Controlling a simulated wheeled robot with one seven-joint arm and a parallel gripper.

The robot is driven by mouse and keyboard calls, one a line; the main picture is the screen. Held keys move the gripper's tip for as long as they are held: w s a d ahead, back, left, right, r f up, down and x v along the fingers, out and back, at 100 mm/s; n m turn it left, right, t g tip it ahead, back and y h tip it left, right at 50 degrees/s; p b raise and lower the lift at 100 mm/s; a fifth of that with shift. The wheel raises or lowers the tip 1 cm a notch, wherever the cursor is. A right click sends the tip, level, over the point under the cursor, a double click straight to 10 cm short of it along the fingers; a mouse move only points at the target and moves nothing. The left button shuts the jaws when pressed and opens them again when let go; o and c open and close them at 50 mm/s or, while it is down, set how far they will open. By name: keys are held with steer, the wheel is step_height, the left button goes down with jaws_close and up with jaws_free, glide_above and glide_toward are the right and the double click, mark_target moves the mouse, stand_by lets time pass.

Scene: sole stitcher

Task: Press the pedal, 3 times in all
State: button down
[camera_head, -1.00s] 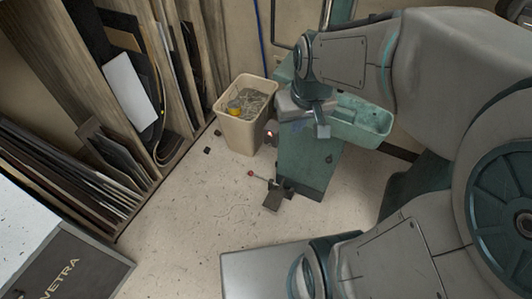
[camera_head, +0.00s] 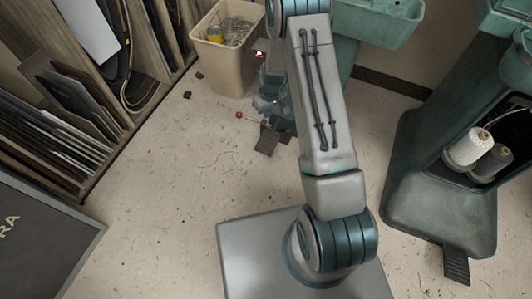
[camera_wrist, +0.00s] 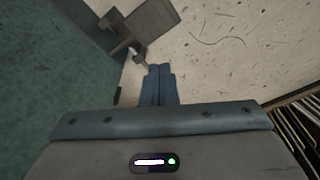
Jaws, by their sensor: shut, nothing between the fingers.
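A dark flat pedal plate (camera_head: 267,140) sits low over the floor at the foot of a green machine, left of my arm in the head view. In the wrist view the pedal (camera_wrist: 152,20) is at the top, ahead of my fingertips, with its bracket beside the green machine wall. My gripper (camera_wrist: 159,72) is shut and empty, its blue fingers together and apart from the pedal in the picture. In the head view my gripper (camera_head: 264,103) is small and partly hidden beside my arm, close to the pedal. I cannot tell its height above the plate.
A red-knobbed lever (camera_head: 239,115) sticks out left of the pedal. A beige bin (camera_head: 225,58) stands behind. Board racks (camera_head: 60,120) line the left. Another green machine (camera_head: 440,180) with thread spools and its own black pedal (camera_head: 456,263) stands right.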

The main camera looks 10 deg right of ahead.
steer(key=b, duration=0.3)
glide_toward(267, 145)
steer(key=shift+r+n, duration=0.3)
steer(key=shift+r, duration=0.05)
steer(key=shift+f, duration=0.15)
steer(key=f+b, duration=0.1)
steer(key=f, duration=0.1)
steer(key=f+b, duration=0.4)
steer(key=shift+w+a+f, duration=0.25)
steer(key=shift+f, duration=0.1)
